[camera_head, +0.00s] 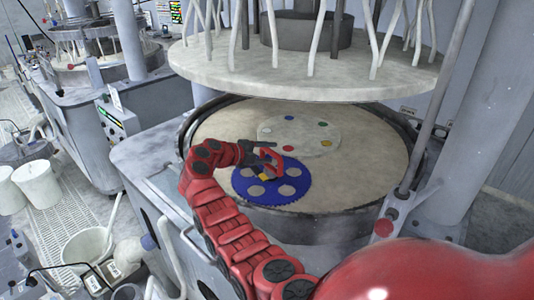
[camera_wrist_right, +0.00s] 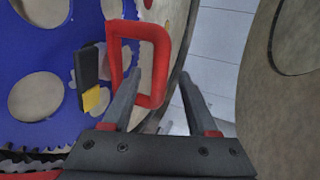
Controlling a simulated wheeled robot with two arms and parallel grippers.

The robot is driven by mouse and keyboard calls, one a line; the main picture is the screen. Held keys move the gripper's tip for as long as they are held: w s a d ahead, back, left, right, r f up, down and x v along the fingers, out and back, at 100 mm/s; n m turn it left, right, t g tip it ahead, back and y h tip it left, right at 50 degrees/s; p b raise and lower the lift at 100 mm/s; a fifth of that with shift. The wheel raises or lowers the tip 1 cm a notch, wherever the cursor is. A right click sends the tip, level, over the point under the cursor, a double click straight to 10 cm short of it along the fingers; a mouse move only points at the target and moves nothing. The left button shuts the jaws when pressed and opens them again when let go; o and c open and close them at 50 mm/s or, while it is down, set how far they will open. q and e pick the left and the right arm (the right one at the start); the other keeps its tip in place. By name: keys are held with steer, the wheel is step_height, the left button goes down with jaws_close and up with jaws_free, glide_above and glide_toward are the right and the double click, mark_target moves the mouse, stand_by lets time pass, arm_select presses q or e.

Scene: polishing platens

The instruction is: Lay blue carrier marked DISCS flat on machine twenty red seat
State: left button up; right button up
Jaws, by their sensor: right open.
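The blue toothed carrier (camera_head: 297,172) has several round holes and lies on the beige platen, apparently flat, beside the red spot (camera_head: 288,148) on the central hub. No DISCS lettering is readable. A red loop handle (camera_wrist_right: 162,75) stands on the carrier, beside a black and yellow block (camera_wrist_right: 95,98); the carrier also shows in the wrist view (camera_wrist_right: 70,65). My right gripper (camera_head: 263,152) is open at the handle, and its fingertips (camera_wrist_right: 160,82) sit either side of the handle's near bar in the picture. Contact cannot be told. My left gripper is not in view.
The pale central hub (camera_head: 300,131) bears several coloured spots. A dark rim (camera_head: 412,150) surrounds the platen. The thick upper plate (camera_head: 300,75) with hanging hoses is overhead, close above my arm. A post with a red button (camera_head: 384,227) stands at the right.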

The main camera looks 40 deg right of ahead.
steer(key=shift+f, duration=0.1)
steer(key=b+v, duration=0.6)
steer(key=v, duration=1.1)
steer(key=shift+a+r, duration=0.2)
steer(key=shift+r, duration=0.05)
